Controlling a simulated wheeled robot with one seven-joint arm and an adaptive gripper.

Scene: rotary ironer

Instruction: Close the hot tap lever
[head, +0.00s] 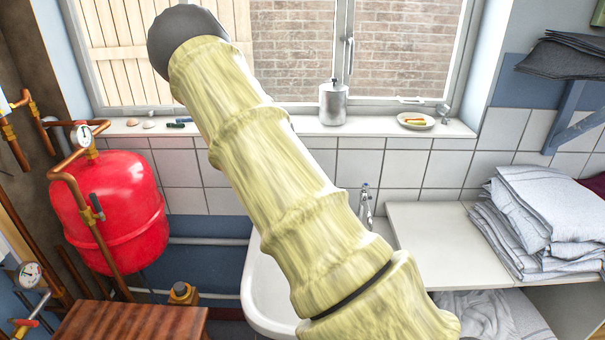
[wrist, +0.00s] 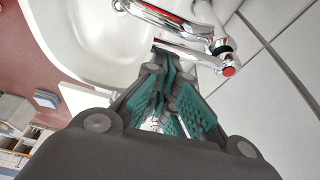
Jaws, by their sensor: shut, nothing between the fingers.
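The chrome tap (head: 365,207) stands at the back edge of the white basin (head: 257,290) in the head view; a blue mark shows on its top, and my arm hides part of the area. In the wrist view the tap's hot side, a chrome body with a red cap (wrist: 229,71), is close up. A slim chrome lever (wrist: 188,54) runs left from it, just beyond my fingertips. My gripper (wrist: 171,55), grey with teal pads, is shut and empty, its tips beside this lever; I cannot tell whether they touch. In the head view my gripper is hidden.
A worktop (head: 435,240) with folded linen (head: 545,215) is right of the basin. A red tank (head: 115,212) with copper pipes stands left. The windowsill holds a metal canister (head: 333,103) and a soap dish (head: 416,121). The tiled wall (wrist: 285,70) is close on the right.

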